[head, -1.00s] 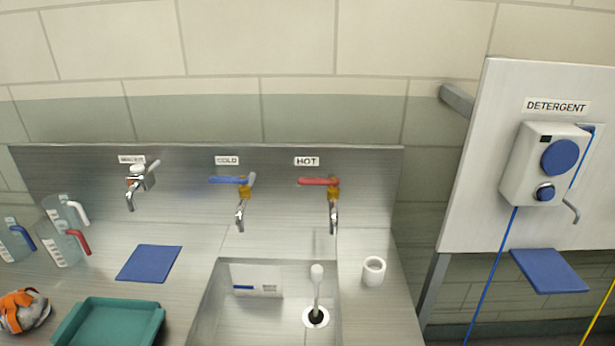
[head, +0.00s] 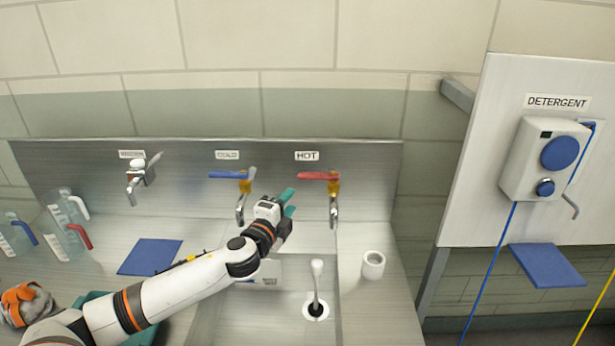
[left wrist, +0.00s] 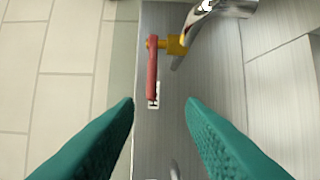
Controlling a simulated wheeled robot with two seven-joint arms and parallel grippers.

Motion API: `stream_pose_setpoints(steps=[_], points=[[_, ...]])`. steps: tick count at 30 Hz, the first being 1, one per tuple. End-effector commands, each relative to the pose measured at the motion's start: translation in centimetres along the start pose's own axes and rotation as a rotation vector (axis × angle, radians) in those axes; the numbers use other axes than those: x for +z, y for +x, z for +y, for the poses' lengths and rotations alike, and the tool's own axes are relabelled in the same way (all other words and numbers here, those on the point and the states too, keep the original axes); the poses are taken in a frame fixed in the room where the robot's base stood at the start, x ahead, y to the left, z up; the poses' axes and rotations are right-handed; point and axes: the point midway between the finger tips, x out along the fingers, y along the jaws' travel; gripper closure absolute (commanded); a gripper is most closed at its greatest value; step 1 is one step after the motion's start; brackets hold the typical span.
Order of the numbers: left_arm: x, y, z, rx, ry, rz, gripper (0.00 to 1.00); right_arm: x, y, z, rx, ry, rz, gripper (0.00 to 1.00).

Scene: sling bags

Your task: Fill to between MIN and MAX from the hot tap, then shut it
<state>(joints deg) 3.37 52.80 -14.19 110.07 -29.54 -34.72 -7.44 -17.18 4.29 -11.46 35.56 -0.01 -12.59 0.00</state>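The hot tap has a red lever (head: 319,175), pointing left, and a chrome spout (head: 334,212) under the HOT label (head: 307,156). No water stream shows. My left gripper (head: 290,203) is open and empty, left of the spout and below the lever. In the left wrist view the red lever (left wrist: 152,72) lies ahead of the parted teal fingers (left wrist: 160,103), untouched. The sink (head: 210,318) below has a white-knobbed plug rod (head: 317,270) at its drain. A pale plate with a marking (head: 268,272) on its back wall is partly behind my arm. My right gripper is not in view.
The cold tap's blue lever (head: 228,175) is close left of my gripper. A white cup (head: 373,264) stands right of the sink. Several clear jugs (head: 62,235), a blue mat (head: 150,257) and a teal tray (head: 92,298) are at left. A detergent dispenser (head: 535,160) hangs at right.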

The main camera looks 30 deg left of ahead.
Motion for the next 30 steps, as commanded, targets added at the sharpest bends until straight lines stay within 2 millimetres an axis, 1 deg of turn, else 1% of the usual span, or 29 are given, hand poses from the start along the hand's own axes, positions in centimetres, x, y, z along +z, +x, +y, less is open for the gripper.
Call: stream_pose_setpoints(steps=[1,2,5,8,15,21,25,30], points=[[-0.3,0.5,0.7,0.015,0.026,-0.008,0.64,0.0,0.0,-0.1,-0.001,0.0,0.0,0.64],[-0.3,0.7,0.9,0.02,0.035,-0.012,0.64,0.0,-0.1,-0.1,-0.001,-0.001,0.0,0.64],[-0.4,1.5,1.2,0.024,0.041,-0.015,0.64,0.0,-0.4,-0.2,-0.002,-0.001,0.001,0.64],[-0.3,2.9,1.3,0.023,0.038,-0.013,0.64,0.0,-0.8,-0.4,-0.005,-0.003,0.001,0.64],[-0.2,7.3,1.4,0.022,0.035,-0.012,0.64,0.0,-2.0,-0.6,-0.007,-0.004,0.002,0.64],[-0.1,10.4,1.3,0.022,0.035,-0.013,0.64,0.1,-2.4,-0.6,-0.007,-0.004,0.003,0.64],[-0.2,11.7,1.2,0.021,0.036,-0.013,0.64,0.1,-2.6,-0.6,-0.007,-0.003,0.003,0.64],[-0.1,12.4,1.1,0.02,0.036,-0.014,0.64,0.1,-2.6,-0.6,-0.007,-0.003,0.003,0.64]])
